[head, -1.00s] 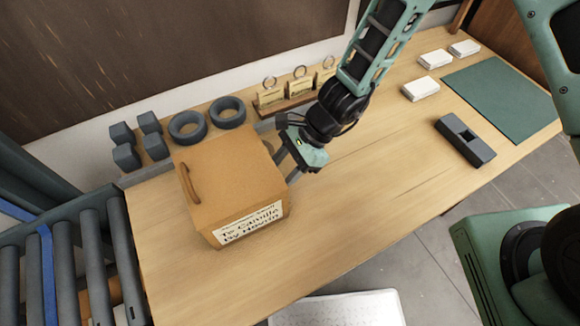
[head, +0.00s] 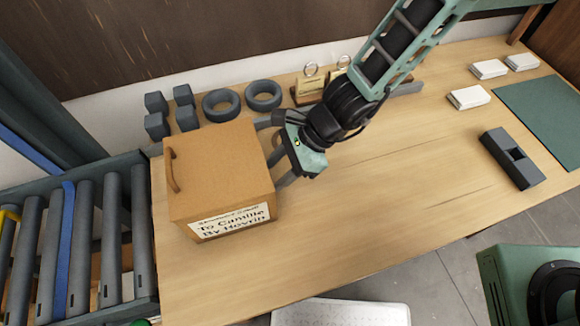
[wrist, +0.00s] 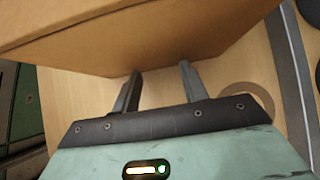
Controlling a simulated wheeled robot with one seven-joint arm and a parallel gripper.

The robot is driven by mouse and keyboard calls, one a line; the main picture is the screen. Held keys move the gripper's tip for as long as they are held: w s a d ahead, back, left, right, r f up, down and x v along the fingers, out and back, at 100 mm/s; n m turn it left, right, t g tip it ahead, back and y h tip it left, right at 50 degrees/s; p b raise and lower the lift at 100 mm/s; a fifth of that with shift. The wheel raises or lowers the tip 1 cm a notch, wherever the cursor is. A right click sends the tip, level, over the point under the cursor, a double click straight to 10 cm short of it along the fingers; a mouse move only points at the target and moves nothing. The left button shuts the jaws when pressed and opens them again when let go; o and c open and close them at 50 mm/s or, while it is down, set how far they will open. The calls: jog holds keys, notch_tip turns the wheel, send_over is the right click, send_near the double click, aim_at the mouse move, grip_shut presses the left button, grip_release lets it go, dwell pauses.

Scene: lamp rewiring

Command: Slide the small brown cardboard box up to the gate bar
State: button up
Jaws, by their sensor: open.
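The brown cardboard box (head: 222,175) stands upright near the left end of the wooden table, with a handle on its left and a white label on its front. My gripper (head: 277,168) is at its right side, fingers pointing left, low over the tabletop. In the wrist view the box (wrist: 150,30) fills the top, and the two fingers of my gripper (wrist: 160,75) are apart, tips at its lower side with nothing between them. The tips appear to touch it. I cannot clearly identify the gate bar; a yellow piece (head: 8,217) shows at the far left edge.
A roller conveyor (head: 80,245) with a blue strip (head: 65,250) adjoins the table's left end. Dark blocks (head: 156,125) and two rings (head: 222,104) stand behind the box. A dark slotted block (head: 512,158) lies at right. The table's middle is clear.

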jog(key=shift+s+a+b, duration=0.2)
jog(key=shift+s+a, duration=0.15)
jog(key=shift+a, duration=0.5)
jog(key=shift+s+a+b, duration=0.15)
jog(key=shift+s+a, duration=0.2)
jog(key=shift+a, duration=0.45)
jog(key=a, duration=0.1)
jog(key=s+a, duration=0.1)
jog(key=a, duration=0.1)
jog(key=s+a, duration=0.1)
jog(key=shift+a+b, duration=0.35)
jog(key=shift+a, duration=0.05)
jog(key=shift+s+a, duration=0.3)
jog(key=shift+a, duration=0.3)
jog(key=a, duration=0.1)
jog(key=s+a, duration=0.1)
jog(key=a, duration=0.1)
jog(key=s+a+p, duration=0.1)
jog(key=shift+a+r, duration=0.1)
jog(key=shift+a, duration=0.25)
jog(key=shift+s+a+p, duration=0.2)
jog(key=shift+a+p, duration=0.1)
jog(key=shift+a, duration=0.35)
